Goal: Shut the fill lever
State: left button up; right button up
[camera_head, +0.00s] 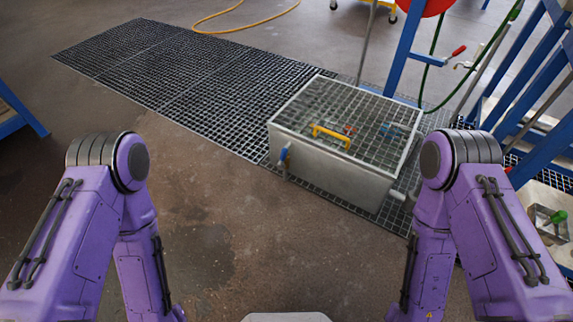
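No lever in view carries a label that I can read, so I cannot tell which is the fill lever. A red-handled lever (458,51) sits on a fitting by the green hose at the upper right. A blue-handled valve (284,153) is on the left side of the metal tank (335,178), its handle near upright. Both my purple arms show at the left and right, folded downward. Their grippers are below the picture and not in view, so neither touches a lever here.
The tank has a grated top with a yellow handle (331,135). Floor grating (170,75) runs behind it. A blue frame (545,150) stands at the right. A yellow hose (225,28) lies at the back. The brown floor (245,225) before the tank is clear.

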aim_at(281, 166)
jog(key=u, duration=0.05)
jog(key=k, duration=1.05)
jog(key=z, duration=0.75)
jog(key=i, duration=1.55)
jog(key=u, duration=0.85)
jog(key=i, duration=0.5)
jog(key=u, duration=0.55)
